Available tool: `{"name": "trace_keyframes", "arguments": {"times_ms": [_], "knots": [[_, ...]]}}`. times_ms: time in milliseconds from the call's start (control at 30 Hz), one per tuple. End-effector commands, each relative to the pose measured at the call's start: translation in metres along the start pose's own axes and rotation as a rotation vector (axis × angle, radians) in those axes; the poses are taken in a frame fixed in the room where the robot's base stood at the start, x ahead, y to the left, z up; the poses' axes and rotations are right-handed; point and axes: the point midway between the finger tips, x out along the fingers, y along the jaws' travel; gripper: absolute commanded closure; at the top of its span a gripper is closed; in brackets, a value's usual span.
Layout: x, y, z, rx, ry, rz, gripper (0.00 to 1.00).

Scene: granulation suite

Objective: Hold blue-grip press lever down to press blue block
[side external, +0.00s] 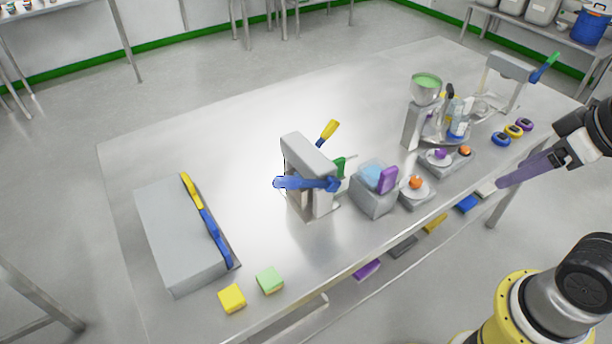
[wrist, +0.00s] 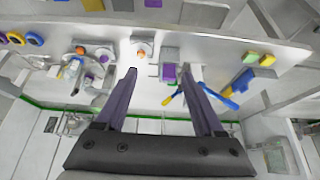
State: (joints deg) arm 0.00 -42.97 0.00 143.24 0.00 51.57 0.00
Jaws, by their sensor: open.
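The press (side external: 309,170) is a grey upright frame standing mid-table. Its blue-grip lever (side external: 300,183) lies across the frame's front, roughly level, with the grip pointing left. The press also has a yellow handle (side external: 328,131) and a green one (side external: 339,167). I cannot make out a blue block inside the press; the frame and lever hide its inside. My gripper (side external: 497,184), with purple fingers, is at the right, well away from the lever. In the wrist view my gripper (wrist: 160,72) is open with nothing between its fingers.
A grey box with a purple handle (side external: 388,180) stands right of the press. A scale with an orange knob (side external: 416,183) is beyond it. A grey block with a yellow-and-blue bar (side external: 207,220) is at left. Yellow (side external: 232,298) and green (side external: 270,280) blocks lie near the front edge.

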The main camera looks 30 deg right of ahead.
Motion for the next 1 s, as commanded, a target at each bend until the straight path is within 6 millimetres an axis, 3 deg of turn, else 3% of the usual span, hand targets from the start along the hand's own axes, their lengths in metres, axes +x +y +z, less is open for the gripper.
{"name": "trace_keyframes", "arguments": {"times_ms": [33, 167, 267, 400, 700, 867, 1000], "knots": [[0.0, 0.0, 0.0, 0.0, 0.0, 0.0, 0.37], [-0.004, -0.004, 0.002, 0.012, -0.018, -0.017, 0.61], [-0.017, -0.012, -0.013, 0.035, -0.009, -0.053, 0.79], [-0.035, -0.03, -0.05, 0.07, -0.037, -0.134, 1.0], [-0.045, -0.082, -0.146, 0.112, -0.164, -0.332, 1.0], [-0.032, -0.108, -0.192, 0.121, -0.24, -0.424, 1.0], [-0.01, -0.131, -0.226, 0.125, -0.308, -0.492, 1.0]]}}
